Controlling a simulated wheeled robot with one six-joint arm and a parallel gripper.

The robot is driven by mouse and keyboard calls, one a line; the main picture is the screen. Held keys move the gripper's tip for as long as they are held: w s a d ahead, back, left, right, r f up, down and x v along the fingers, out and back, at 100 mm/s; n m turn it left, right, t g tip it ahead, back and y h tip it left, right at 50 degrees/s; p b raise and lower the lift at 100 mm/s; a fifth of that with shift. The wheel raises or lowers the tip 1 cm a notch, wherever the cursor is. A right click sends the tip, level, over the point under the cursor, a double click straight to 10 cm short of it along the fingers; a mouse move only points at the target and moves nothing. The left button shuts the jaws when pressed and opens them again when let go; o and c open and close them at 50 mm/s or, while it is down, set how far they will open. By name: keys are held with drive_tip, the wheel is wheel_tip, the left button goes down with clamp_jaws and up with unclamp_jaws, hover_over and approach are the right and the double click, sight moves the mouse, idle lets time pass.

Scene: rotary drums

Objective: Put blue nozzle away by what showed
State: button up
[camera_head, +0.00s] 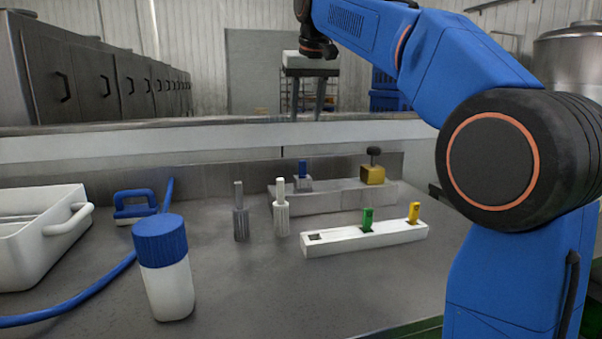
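A small blue upright piece (302,168), which looks like the blue nozzle, stands in a small grey block on the left of a low grey ledge (345,199) at the back of the bench. A white rack (340,243) in front holds a green piece (367,219) and a yellow piece (413,212). A dark square opening shows at its left end. My gripper (306,116) hangs high above and behind the blue piece, its two dark fingers apart with nothing seen between them.
A grey nozzle-like piece (240,215) and a paler one (281,212) stand left of the rack. A yellow block with a black knob (373,173) is on the ledge. A blue-capped bottle (167,283), blue hose (95,287), blue-handled tool (135,211) and white tub (40,245) are left. The front middle is clear.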

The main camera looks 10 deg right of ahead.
sight(303, 161)
drive_tip(key=x, duration=1.1)
drive_tip(key=shift+w+f, duration=0.1)
drive_tip(key=shift+f, duration=0.15)
drive_tip(key=shift+s+d+x, duration=0.1)
drive_tip(key=shift+s+x, duration=0.05)
drive_tip(key=shift+x, duration=0.75)
drive_tip(key=shift+s+d+x, duration=0.1)
drive_tip(key=shift+s+x, duration=0.05)
drive_tip(key=shift+x, duration=0.75)
drive_tip(key=shift+s+d+x, duration=0.1)
drive_tip(key=shift+s+x, duration=0.05)
drive_tip(key=shift+x, duration=0.75)
drive_tip(key=shift+f, duration=0.2)
clamp_jaws()
